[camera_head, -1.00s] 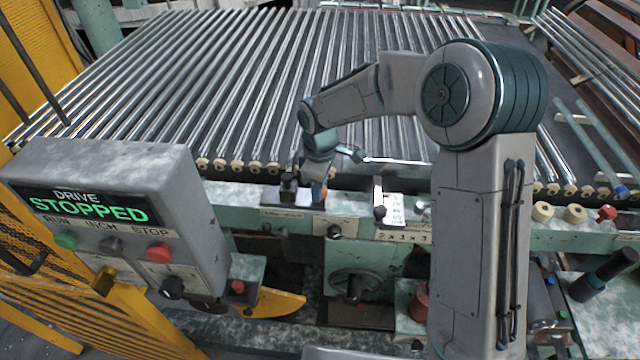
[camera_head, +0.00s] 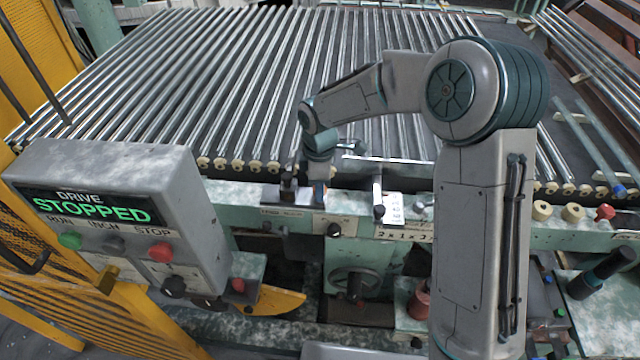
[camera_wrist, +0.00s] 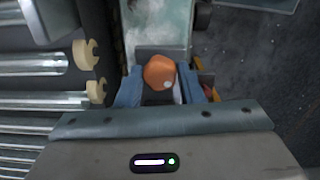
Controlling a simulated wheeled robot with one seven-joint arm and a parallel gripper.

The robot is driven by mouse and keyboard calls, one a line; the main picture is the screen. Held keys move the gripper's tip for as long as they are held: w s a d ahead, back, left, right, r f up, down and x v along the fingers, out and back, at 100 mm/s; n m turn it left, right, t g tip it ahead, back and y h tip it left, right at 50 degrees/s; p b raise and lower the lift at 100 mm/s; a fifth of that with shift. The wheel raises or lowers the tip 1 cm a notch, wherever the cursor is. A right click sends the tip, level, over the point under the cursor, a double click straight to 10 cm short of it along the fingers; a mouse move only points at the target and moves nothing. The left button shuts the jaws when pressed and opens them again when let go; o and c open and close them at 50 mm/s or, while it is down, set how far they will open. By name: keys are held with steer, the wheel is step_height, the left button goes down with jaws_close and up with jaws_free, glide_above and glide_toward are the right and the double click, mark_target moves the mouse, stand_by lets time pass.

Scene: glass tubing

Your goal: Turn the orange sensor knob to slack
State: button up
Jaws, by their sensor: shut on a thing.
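The orange sensor knob (camera_wrist: 159,72) shows in the wrist view as a rounded orange cap with a pale dot on its lower right side. My gripper (camera_wrist: 160,92) is shut on the knob, with a blue finger on each side of it. In the head view my gripper (camera_head: 304,192) is at the green machine rail, left of the small lever with a white scale plate. There the knob is hidden behind my gripper and wrist. I cannot read any marking for slack.
A grey control box (camera_head: 110,215) at left reads "DRIVE STOPPED". Glass tubes (camera_head: 250,90) lie on rollers behind the rail. A lever with a black knob (camera_head: 379,211) stands just right of my gripper. A handwheel (camera_head: 355,283) sits below the rail.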

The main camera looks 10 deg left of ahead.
steer(key=o, duration=1)
steer(key=shift+a, duration=0.1)
step_height(320, 180, up, 14)
steer(key=b, duration=0.1)
steer(key=s+d+m+t, duration=0.3)
steer(key=s+d+m, duration=1.6)
steer(key=d, duration=0.5)
steer(key=s, duration=0.2)
steer(key=shift+s+d+m, duration=0.25)
steer(key=shift+s+m, duration=0.05)
